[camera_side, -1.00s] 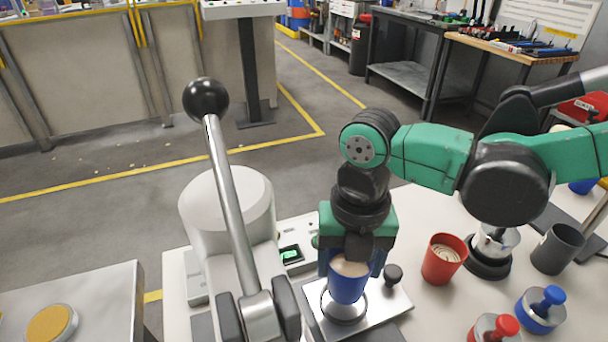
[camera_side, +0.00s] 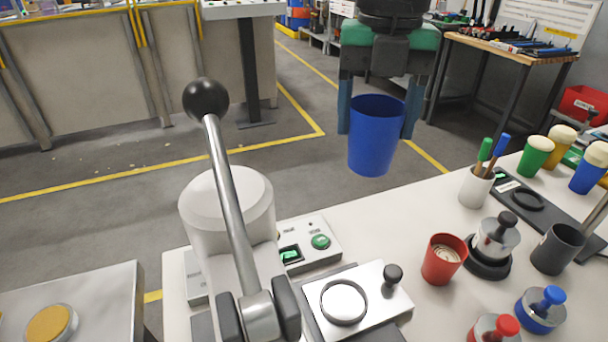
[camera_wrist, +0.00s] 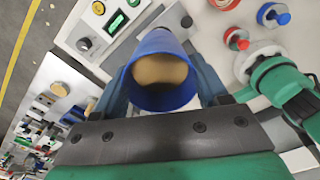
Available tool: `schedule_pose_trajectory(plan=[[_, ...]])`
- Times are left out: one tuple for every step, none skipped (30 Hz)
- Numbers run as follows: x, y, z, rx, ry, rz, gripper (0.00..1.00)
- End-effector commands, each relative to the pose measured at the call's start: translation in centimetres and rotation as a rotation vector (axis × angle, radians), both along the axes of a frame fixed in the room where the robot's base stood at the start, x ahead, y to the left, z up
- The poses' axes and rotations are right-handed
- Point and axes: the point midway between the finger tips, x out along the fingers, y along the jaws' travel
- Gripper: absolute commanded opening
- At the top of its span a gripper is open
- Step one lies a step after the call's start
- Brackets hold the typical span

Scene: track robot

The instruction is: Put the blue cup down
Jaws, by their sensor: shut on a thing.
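The blue cup (camera_side: 374,140) is held in the air, nearly upright, high above the table in the side view. My gripper (camera_side: 378,118) is shut on it, with one finger on each side. In the wrist view the blue cup (camera_wrist: 162,72) sits between the fingers of my gripper (camera_wrist: 160,92), and its inside shows a tan surface.
A tall lever with a black ball (camera_side: 206,100) stands left of the plate. Green, yellow and blue cups with pale tops stand at the far right.

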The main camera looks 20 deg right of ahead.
Motion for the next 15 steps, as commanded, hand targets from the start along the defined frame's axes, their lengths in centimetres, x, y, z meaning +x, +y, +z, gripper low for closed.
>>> schedule_pose_trajectory(plan=[[1.6,-1.7,-0.2,0.0,0.0,-0.053,0.0],[2.4,-2.7,-0.3,-0.001,0.0,-0.081,0.0],[3.5,-4.0,-0.5,-0.001,0.0,-0.114,0.0],[4.2,-5.0,-0.7,-0.001,0.0,-0.138,0.0],[4.8,-5.9,-0.8,-0.001,0.0,-0.162,0.0],[5.5,-7.1,-1.0,-0.001,0.0,-0.189,0.0],[5.9,-7.9,-1.1,-0.001,0.0,-0.206,0.0],[6.3,-8.6,-1.2,-0.001,0.0,-0.221,0.0],[6.7,-9.4,-1.3,-0.001,0.0,-0.239,0.0],[6.9,-9.8,-1.4,-0.001,0.0,-0.249,0.0],[7.1,-10.2,-1.6,-0.002,0.001,-0.257,0.0],[7.2,-10.5,-1.9,-0.002,0.001,-0.263,0.0],[7.3,-10.7,-2.2,-0.002,0.001,-0.266,0.0],[7.4,-10.8,-2.6,-0.002,0.001,-0.268,0.0],[7.4,-10.8,-3.3,-0.002,0.001,-0.268,0.0]])
